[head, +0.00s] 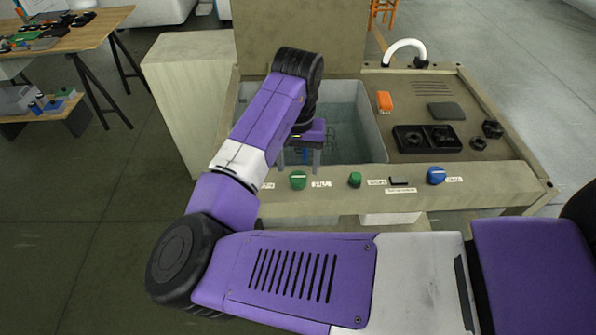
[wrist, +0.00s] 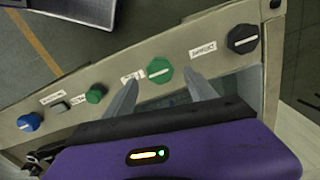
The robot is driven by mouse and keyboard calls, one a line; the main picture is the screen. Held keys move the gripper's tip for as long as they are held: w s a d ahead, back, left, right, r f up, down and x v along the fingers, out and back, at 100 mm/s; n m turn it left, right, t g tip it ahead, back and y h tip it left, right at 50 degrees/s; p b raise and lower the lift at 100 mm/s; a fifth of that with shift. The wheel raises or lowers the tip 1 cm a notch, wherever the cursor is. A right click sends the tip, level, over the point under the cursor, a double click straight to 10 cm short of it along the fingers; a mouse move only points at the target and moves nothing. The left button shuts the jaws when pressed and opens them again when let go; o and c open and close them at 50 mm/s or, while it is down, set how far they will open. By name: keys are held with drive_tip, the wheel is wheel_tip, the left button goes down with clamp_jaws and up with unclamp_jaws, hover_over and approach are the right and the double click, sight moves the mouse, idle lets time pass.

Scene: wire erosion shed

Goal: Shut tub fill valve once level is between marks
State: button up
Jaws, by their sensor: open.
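A large green valve knob (head: 298,180) with a pale bar sits on the tub's front ledge; it also shows in the wrist view (wrist: 160,70). Its pale bar lies roughly along the ledge. My gripper (head: 301,168) is open and empty just behind this knob. In the wrist view its fingers (wrist: 162,82) point toward the knob, one to each side; I cannot tell whether they reach around it. The tub (head: 372,120) holds water (head: 345,132), partly hidden by my arm. I cannot make out level marks. Labels beside the knobs are too small to read surely.
Along the ledge are a small green knob (head: 355,179), a dark switch (head: 399,181) and a blue knob (head: 436,175). A black knob (wrist: 243,38) shows in the wrist view. An orange item (head: 384,101) and black trays (head: 427,138) lie right of the tub.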

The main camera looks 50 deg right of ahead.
sight(298, 177)
drive_tip(key=shift+f, duration=2.05)
drive_tip(key=c, duration=1.4)
drive_tip(key=shift+r+p, duration=0.1)
drive_tip(key=shift+p, duration=0.2)
drive_tip(key=shift+s+n, duration=0.1)
drive_tip(key=shift+n, duration=0.2)
drive_tip(key=n+p, duration=0.2)
drive_tip(key=p, duration=0.1)
drive_tip(key=shift+d+r, duration=0.1)
drive_tip(key=shift+r, duration=0.05)
drive_tip(key=shift+n+p, duration=1.3)
drive_tip(key=shift+n, duration=0.3)
drive_tip(key=shift+f, duration=0.2)
